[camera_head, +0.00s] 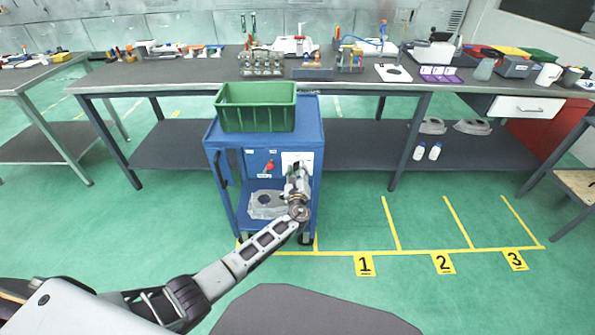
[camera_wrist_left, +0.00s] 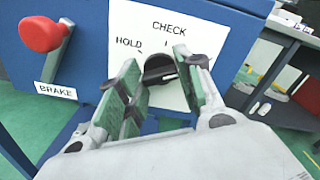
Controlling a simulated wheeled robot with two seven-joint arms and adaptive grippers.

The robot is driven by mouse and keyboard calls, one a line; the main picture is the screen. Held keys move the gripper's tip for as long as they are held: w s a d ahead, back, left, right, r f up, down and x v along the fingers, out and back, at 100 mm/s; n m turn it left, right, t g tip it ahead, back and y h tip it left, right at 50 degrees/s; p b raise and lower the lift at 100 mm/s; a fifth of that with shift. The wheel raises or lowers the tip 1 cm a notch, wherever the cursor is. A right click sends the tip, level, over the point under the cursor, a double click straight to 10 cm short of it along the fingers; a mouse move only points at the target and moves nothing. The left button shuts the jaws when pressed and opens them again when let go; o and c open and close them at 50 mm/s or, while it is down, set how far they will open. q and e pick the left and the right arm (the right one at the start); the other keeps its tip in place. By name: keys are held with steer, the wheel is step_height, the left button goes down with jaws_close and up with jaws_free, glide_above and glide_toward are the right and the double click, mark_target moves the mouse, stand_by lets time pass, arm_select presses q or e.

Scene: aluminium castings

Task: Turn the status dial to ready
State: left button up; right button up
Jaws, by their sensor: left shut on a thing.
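The status dial (camera_wrist_left: 158,66) is a small black knob on a white label plate (camera_wrist_left: 190,27) on the front of the blue cart. The plate reads CHECK above the dial and HOLD to its left; the right side is covered by a finger, so no READY mark shows. My left gripper (camera_wrist_left: 160,75) has its green-padded fingers on either side of the knob and is shut on it. I cannot tell clearly which mark the dial points to. In the head view my left gripper (camera_head: 297,182) is at the cart front and hides the dial. My right gripper is not in view.
A red brake knob (camera_wrist_left: 42,34) with a BRAKE label is left of the plate. The blue cart (camera_head: 226,190) carries a green crate (camera_head: 257,119) on top and a grey casting (camera_head: 266,204) on its lower shelf. A long workbench (camera_head: 165,79) stands behind.

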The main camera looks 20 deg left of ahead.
arm_select(q)
steer(key=shift+f, duration=0.15)
steer(key=o, duration=1)
steer(key=shift+v, duration=6)
steer(key=shift+n, duration=0.4)
